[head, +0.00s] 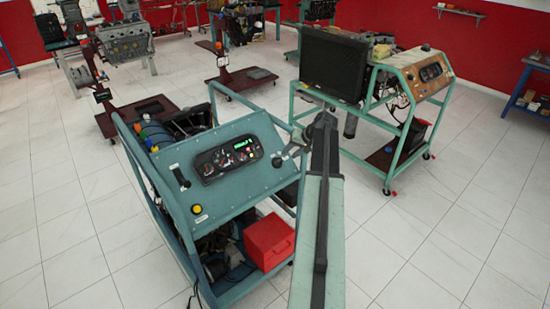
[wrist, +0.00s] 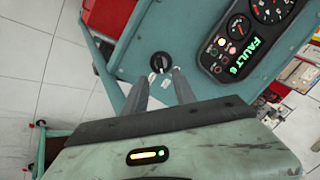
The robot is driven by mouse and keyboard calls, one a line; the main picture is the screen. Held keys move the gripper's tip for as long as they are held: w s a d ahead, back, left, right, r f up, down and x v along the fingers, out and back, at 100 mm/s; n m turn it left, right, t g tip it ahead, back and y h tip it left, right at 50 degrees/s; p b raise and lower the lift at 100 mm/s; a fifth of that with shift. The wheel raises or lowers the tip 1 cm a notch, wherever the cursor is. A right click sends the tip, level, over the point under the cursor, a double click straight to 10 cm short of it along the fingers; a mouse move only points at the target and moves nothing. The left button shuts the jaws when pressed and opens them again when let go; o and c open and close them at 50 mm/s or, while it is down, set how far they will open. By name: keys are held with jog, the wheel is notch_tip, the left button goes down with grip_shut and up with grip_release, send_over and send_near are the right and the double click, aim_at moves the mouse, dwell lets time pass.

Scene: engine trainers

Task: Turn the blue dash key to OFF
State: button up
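The blue dash panel (head: 237,192) tops a blue-green engine trainer in the head view, with a gauge cluster (head: 229,158). The key (wrist: 160,62) is a round black switch with a pale mark, on the blue panel in the wrist view. A small white tag lies just below it. My gripper (wrist: 157,76) has its two grey fingers apart, with the tips just short of the key, one toward each side. Nothing is between the fingers except the panel behind. In the head view the key shows as a small dark knob (head: 277,162) beside my gripper (head: 290,150).
The cluster (wrist: 250,35) in the wrist view is lit, with green text reading FAULT and a character. A red box (head: 269,242) sits low in the blue frame. A green trainer with a radiator (head: 333,65) stands behind right. Tiled floor is clear at right.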

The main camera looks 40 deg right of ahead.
aim_at(282, 159)
jog(key=b+x, duration=0.6)
jog(key=x, duration=0.2)
jog(key=shift+b, duration=0.35)
jog(key=shift+r, duration=0.1)
grip_shut()
jog(key=shift+w, duration=0.1)
